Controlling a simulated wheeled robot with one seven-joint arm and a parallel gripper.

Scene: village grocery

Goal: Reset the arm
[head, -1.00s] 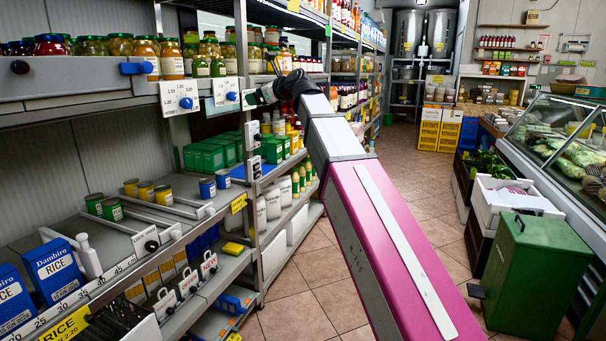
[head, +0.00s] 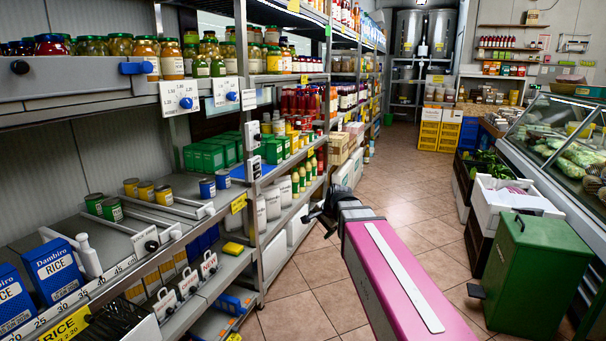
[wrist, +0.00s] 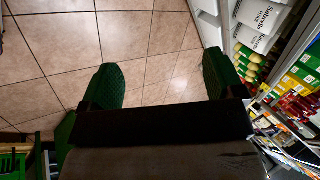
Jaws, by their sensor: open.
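My gripper (wrist: 160,82) shows in the wrist view with its two green fingers wide apart and only tiled floor between them. In the head view my pink arm reaches forward over the aisle. Its dark end, with the gripper (head: 318,217), is low beside the shelving, and the fingers are too small to tell apart there. Nothing is held.
Shelving (head: 262,188) with jars, cans and boxes runs along the left, close to my gripper. A green bin (head: 535,275), a white crate (head: 510,200) and a glass display counter (head: 560,140) stand at right. The tiled aisle (head: 410,200) is clear farther back.

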